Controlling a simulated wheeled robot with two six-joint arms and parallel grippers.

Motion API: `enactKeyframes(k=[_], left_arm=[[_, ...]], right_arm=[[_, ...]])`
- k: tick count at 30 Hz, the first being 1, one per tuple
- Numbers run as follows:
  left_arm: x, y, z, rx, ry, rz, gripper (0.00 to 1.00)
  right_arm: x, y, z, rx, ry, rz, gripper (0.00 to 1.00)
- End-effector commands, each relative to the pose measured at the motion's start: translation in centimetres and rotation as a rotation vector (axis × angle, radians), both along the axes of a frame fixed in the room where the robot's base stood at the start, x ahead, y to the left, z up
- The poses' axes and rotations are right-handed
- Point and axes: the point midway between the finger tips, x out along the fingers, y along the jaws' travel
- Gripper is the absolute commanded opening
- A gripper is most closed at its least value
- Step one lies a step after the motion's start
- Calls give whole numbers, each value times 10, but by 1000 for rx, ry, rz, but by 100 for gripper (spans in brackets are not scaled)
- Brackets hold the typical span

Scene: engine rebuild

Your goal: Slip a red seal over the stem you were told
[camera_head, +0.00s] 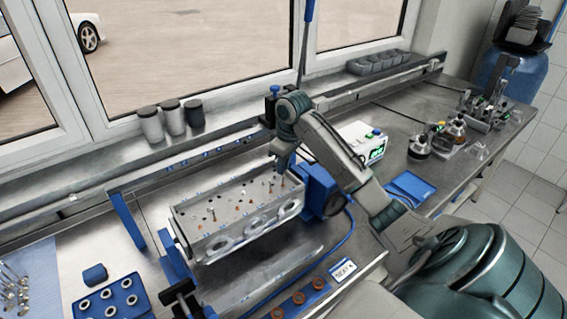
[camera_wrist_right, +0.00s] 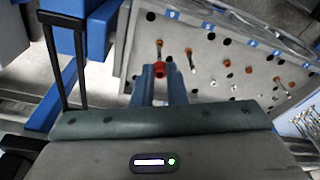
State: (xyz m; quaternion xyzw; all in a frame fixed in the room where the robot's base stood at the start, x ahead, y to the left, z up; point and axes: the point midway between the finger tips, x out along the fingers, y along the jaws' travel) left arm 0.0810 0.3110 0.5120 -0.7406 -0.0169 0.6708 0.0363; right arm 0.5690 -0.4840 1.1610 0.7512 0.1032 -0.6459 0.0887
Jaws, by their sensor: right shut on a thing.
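The grey cylinder head (camera_head: 222,232) lies tilted on its stand, with rows of holes and thin valve stems on its top face. My right gripper (camera_head: 283,163) is over the right end of that face, pointing down. In the right wrist view it (camera_wrist_right: 160,83) is shut on a small red seal (camera_wrist_right: 160,68) at its fingertips. A thin stem (camera_wrist_right: 159,50) shows just beyond the seal; I cannot tell whether the seal is around it. Other stems with orange-red collars (camera_wrist_right: 188,50) stand farther along the face. My left gripper is not in view.
Loose orange-red seals (camera_head: 298,298) lie in a row at the front, by a lettered label (camera_head: 343,270). A blue stand block (camera_head: 320,190) is close to the gripper. A blue tray of rings (camera_head: 108,300) is at front left. A white box (camera_head: 362,140) stands behind.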

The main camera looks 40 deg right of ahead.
Motion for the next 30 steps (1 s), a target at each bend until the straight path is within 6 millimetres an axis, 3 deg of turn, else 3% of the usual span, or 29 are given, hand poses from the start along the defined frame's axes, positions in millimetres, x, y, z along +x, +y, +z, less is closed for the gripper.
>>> enactKeyframes(k=[30], left_arm=[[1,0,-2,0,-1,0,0]], right_arm=[[0,0,-18,0,0,0,0]])
